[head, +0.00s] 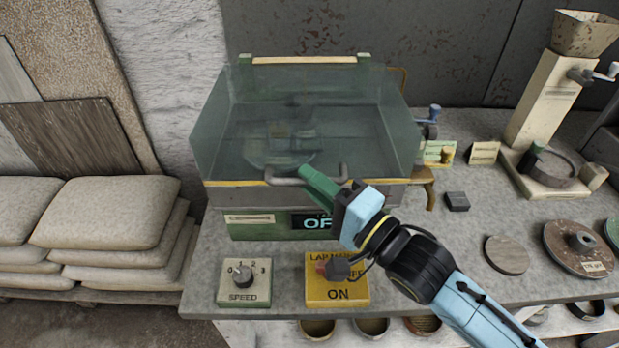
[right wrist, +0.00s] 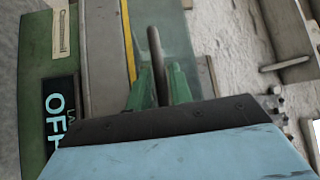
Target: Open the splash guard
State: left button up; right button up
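The splash guard (head: 225,120) is a clear, grey-tinted box-shaped cover. It sits down over the lap machine (head: 270,224), with a disc (head: 265,158) showing dimly through it. A grey bar handle (head: 283,181) is on its front lower edge; the bar also shows in the right wrist view (right wrist: 154,45). My right gripper (head: 308,175) is at this handle, its green fingers (right wrist: 158,80) on either side of the bar and seemingly closed on it. The machine's display (head: 312,222) is partly hidden by my gripper and reads "OF...". My left gripper is out of view.
Discs, small cards and a cream stand with a hopper (head: 550,100) are at right. Stacked sacks (head: 100,215) lie at left.

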jog(key=shift+w+a+r, duration=0.1)
jog(key=shift+w+a, duration=0.25)
jog(key=shift+a, duration=0.1)
grip_shut()
